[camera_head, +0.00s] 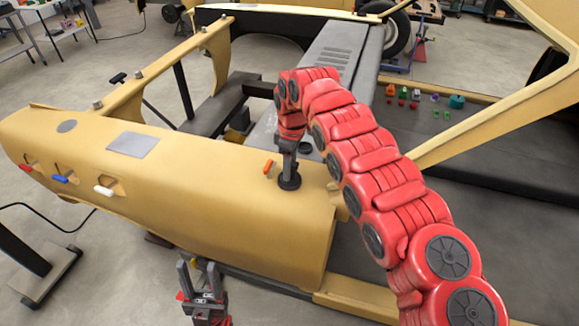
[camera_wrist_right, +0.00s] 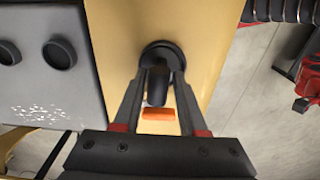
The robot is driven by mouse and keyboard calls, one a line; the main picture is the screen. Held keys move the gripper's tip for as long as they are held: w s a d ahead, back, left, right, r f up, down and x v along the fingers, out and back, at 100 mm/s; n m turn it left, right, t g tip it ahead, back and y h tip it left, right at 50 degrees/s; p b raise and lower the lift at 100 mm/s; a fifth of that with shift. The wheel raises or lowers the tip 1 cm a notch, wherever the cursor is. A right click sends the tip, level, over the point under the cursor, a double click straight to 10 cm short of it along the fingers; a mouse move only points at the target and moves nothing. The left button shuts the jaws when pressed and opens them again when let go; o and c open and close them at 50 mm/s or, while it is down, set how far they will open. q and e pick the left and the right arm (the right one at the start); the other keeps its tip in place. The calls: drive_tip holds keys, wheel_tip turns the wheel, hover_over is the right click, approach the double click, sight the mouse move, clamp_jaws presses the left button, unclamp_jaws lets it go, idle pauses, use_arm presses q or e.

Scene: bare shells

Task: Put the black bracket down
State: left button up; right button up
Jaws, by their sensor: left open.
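The black bracket (camera_head: 289,182), with a round flange, is at the right end of the long yellow shell, on or just over its top. In the right wrist view the bracket (camera_wrist_right: 157,90) shows as a dark stub with a round disc, between the two fingers. My right gripper (camera_head: 287,150) points down from the red arm, its fingertips closed in on both sides of the bracket. The contact itself is partly hidden. My left gripper (camera_head: 199,274) is open and empty, pointing up in front of the shell's near side.
An orange handle (camera_head: 268,167) stands beside the bracket on the yellow shell (camera_head: 200,190). White, blue and red handles sit further left on it. A grey bed with several small coloured parts lies behind at right. The yellow frame rail (camera_head: 490,125) crosses at right.

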drive_tip(key=shift+o, duration=0.2)
drive_tip(key=shift+s+a+r, duration=0.15)
drive_tip(key=shift+s, duration=0.05)
drive_tip(key=shift+w+r, duration=0.15)
wheel_tip(320, 180, up, 5)
drive_tip(key=shift+f+b, duration=0.1)
drive_tip(key=shift+b, duration=0.7)
drive_tip(key=r+p, duration=0.1)
drive_tip(key=r, duration=0.1)
drive_tip(key=r+p, duration=0.1)
drive_tip(key=r, duration=0.1)
drive_tip(key=r+p, duration=0.1)
drive_tip(key=r, duration=0.1)
drive_tip(key=shift+d+r, duration=0.15)
drive_tip(key=shift+d, duration=0.15)
drive_tip(key=shift+s+d+r+p, duration=0.1)
drive_tip(key=shift+s+r+p, duration=0.2)
drive_tip(key=shift+r, duration=0.1)
drive_tip(key=shift+w, duration=0.1)
